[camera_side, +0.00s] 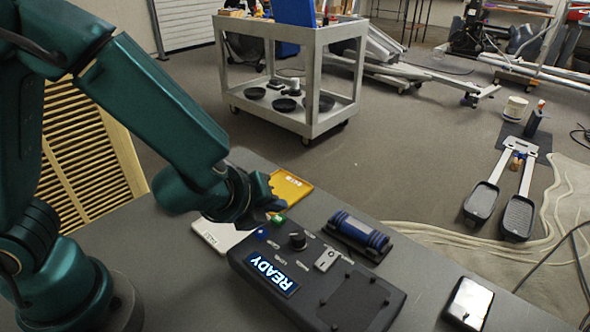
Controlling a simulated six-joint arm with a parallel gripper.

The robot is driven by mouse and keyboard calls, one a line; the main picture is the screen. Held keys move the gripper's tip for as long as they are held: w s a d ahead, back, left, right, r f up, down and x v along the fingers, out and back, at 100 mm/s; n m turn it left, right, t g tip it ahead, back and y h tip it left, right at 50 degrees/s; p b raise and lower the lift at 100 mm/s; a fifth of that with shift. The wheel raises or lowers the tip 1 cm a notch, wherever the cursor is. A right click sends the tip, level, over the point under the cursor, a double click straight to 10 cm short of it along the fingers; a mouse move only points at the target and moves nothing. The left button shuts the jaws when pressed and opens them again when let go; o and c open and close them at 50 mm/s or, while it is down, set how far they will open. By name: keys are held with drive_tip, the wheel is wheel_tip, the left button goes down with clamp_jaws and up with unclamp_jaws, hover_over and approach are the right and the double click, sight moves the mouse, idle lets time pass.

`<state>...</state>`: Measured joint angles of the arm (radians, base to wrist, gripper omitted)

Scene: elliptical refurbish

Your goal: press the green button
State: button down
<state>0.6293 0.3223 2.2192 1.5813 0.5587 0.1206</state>
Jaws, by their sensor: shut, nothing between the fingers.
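The green button (278,219) is a small bright green piece at the far left corner of a black control box (345,297) on the grey table. The box also has a blue button (262,233), a black knob (298,241), a silver switch plate (327,259) and a lit display reading READY (271,274), upside down in this view. My gripper (274,205) is dark, shut and empty, just behind and above the green button. The arm hides part of that corner, and I cannot tell whether the fingertips touch the button.
An orange-yellow case (291,187) lies behind my gripper, and a white flat item (216,236) lies left of the box. A blue cylinder in a black holder (358,232) sits behind the box. A phone-like device (468,302) lies at right. A grey cart (312,72) stands on the floor beyond.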

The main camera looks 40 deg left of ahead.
sight(276, 227)
drive_tip(key=shift+f, duration=0.15)
idle(0.5)
drive_tip(key=shift+f, duration=0.3)
drive_tip(key=shift+f, duration=0.45)
idle(0.6)
drive_tip(key=shift+r, duration=0.9)
drive_tip(key=shift+r, duration=0.1)
drive_tip(key=shift+r, duration=2.4)
